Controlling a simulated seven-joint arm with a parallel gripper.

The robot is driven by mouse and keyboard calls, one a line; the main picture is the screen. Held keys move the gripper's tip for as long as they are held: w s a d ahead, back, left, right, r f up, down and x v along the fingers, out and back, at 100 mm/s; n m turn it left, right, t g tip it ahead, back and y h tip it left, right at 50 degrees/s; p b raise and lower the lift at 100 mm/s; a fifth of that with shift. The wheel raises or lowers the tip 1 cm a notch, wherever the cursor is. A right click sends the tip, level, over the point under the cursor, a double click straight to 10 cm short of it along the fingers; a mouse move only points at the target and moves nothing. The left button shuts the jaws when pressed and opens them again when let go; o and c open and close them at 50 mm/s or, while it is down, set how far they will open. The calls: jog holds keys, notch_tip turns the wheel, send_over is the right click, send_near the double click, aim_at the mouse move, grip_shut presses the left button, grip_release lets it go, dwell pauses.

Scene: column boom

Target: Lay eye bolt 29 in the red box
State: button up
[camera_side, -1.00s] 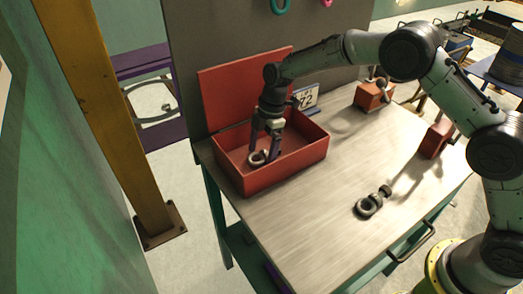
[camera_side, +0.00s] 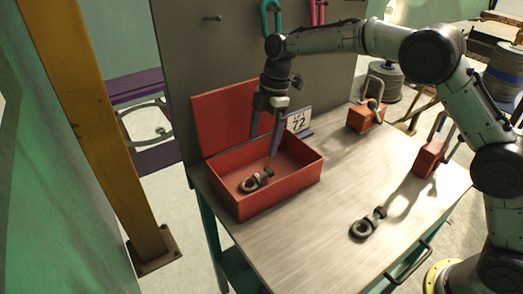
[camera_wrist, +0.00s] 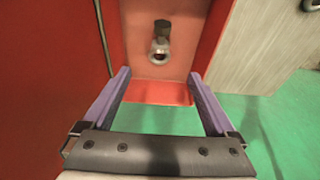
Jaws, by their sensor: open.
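An eye bolt (camera_side: 250,185) with a pale grey ring and dark shank lies on the floor of the open red box (camera_side: 272,199). No number on it is readable. My gripper (camera_side: 263,146) is open and empty above the box, its fingers apart and clear of the bolt. In the wrist view the same eye bolt (camera_wrist: 160,47) lies inside the red box (camera_wrist: 160,92), beyond and between the open fingertips of my gripper (camera_wrist: 158,75).
A second, darker eye bolt (camera_side: 361,229) lies on the bench (camera_side: 310,240). The box's raised lid (camera_side: 228,118) stands behind it. A sign reading 72 (camera_side: 299,122) and an orange block (camera_side: 364,118) stand at the back; a red padlock-like block (camera_side: 428,158) is right.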

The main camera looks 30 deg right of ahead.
jog(key=s+d+r+m+t+h, duration=0.1)
jog(key=s+d+r+m, duration=0.3)
jog(key=s+r, duration=0.3)
jog(key=s+d+r+m+t, duration=0.2)
jog(key=s+d+r+m, duration=0.25)
jog(key=s, duration=0.35)
jog(key=s+d+f+m+t, duration=0.1)
jog(key=s+d+m, duration=0.1)
jog(key=s, duration=0.5)
jog(key=s+d+f+m+h, duration=0.1)
jog(key=s+m, duration=0.3)
jog(key=s, duration=0.2)
jog(key=s+d+f+m+t, duration=0.1)
jog(key=s+d+m, duration=0.1)
jog(key=s, duration=0.5)
jog(key=shift+s+d+f+m+t, duration=0.2)
jog(key=shift+s+d+m+t, duration=0.1)
jog(key=shift+m, duration=0.45)
